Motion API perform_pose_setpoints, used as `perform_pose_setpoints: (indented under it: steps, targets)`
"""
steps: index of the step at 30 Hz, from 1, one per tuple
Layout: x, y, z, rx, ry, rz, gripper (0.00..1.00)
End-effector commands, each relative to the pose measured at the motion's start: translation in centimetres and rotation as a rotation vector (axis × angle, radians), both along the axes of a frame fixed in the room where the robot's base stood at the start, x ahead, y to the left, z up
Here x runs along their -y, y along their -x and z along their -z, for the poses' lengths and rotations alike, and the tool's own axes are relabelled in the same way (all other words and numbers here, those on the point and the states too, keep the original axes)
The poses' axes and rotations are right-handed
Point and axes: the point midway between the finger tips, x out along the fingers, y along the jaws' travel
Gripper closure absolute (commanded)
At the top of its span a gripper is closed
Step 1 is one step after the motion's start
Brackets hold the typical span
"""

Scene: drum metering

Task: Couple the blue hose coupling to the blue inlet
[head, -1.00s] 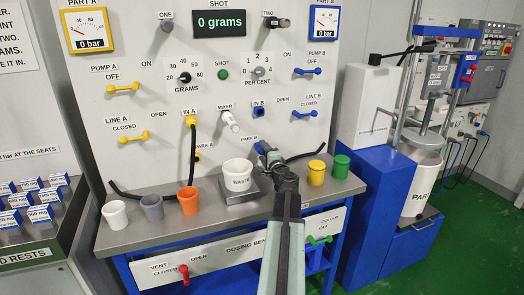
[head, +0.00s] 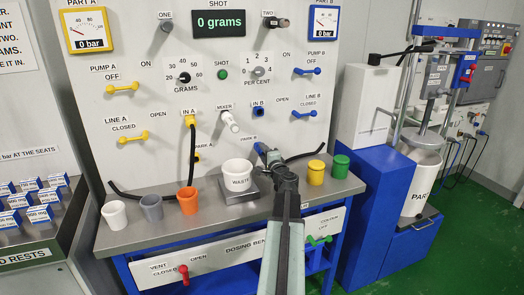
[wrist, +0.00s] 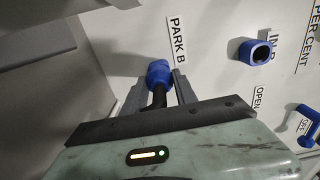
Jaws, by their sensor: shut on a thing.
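The blue hose coupling (wrist: 159,72) is at the panel beside the PARK B label in the wrist view, with black hose running back from it. It also shows in the head view (head: 260,147), partly hidden by my gripper. My gripper (wrist: 158,90) is shut on the coupling, one finger on each side. I cannot tell whether the coupling is seated on the park post or just off it. The blue inlet (wrist: 257,52), labelled IN B, is empty and to the right of the coupling in the wrist view. In the head view the inlet (head: 258,111) is above my gripper.
The blue line B handle (head: 304,114) is right of the inlet. The white mixer nozzle (head: 229,121) sticks out to its left. The waste cup (head: 238,172) and a yellow cup (head: 316,170) stand on the bench either side of my arm. Black hose lies behind my gripper.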

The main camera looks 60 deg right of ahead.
Motion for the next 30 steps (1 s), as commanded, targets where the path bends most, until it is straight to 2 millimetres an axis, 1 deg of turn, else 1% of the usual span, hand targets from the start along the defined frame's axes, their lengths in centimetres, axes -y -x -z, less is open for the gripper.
perform_pose_setpoints:
  steps: [30]
  targets:
    - [-2.5, 3.0, 0.0, 0.0, 0.0, -0.002, 1.0]
